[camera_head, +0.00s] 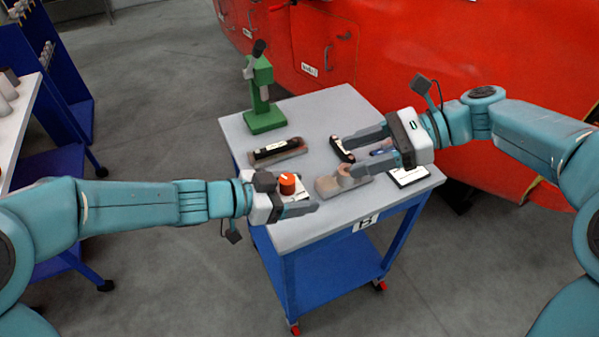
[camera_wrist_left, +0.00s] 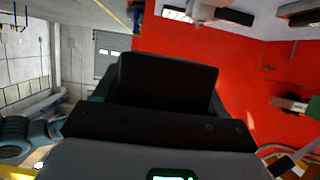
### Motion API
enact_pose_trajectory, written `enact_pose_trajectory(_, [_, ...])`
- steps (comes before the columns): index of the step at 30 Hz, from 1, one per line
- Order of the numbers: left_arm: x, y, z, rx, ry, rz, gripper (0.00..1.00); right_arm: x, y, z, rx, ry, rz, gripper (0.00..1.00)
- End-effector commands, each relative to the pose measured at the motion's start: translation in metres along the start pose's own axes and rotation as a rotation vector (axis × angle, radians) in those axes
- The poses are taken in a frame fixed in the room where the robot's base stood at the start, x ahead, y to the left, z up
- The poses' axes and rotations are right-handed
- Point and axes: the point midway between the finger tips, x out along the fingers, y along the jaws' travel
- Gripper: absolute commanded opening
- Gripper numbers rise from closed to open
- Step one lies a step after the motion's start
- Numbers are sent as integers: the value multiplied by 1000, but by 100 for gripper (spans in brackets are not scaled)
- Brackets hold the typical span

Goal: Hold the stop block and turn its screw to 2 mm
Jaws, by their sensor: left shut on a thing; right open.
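My left gripper (camera_head: 302,207) is shut at the front left edge of the table. The stop block is the likely thing between its jaws, but the fingers hide it and its screw cannot be made out. An orange round piece (camera_head: 288,183) with pale material under it shows just behind this gripper; I cannot tell whether it touches. My right gripper (camera_head: 352,153) is open over the table's right half, its fingers pointing left. A tan-grey block (camera_head: 328,187) lies below its nearer finger, apart from the left gripper.
The grey tabletop (camera_head: 228,127) also bears a green stand (camera_head: 263,97), a tray with a dark piece (camera_head: 277,150), a dark handled tool (camera_head: 341,148) and a white card (camera_head: 408,177). A red train nose (camera_head: 390,50) stands behind. Clear tabletop lies at the back middle.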

Motion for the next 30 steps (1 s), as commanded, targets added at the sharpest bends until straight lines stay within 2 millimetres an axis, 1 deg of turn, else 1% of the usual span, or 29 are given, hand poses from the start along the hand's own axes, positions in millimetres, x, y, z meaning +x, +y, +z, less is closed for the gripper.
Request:
enact_pose_trajectory(2, [0,0,-1,1,1,0,26,10,1,1,0,0,2,57])
enact_pose_trajectory(5, [0,0,-1,1,1,0,26,30,1,0,2,2,4,57])
enact_pose_trajectory(12, [0,0,-1,1,2,0,26,82,1,-1,3,3,4,57])
enact_pose_trajectory(15, [0,0,-1,1,1,0,26,98,1,-1,3,4,2,57])
enact_pose_trajectory(18, [0,0,-1,1,1,0,26,109,0,-1,4,4,0,57])
enact_pose_trajectory(21, [0,0,-1,1,2,0,26,115,0,-1,3,5,-1,57])
enact_pose_trajectory(29, [0,0,-1,1,1,0,26,116,0,-2,3,5,-2,57])
enact_pose_trajectory(30, [0,0,-1,1,1,0,26,116,0,-2,3,5,-2,50])
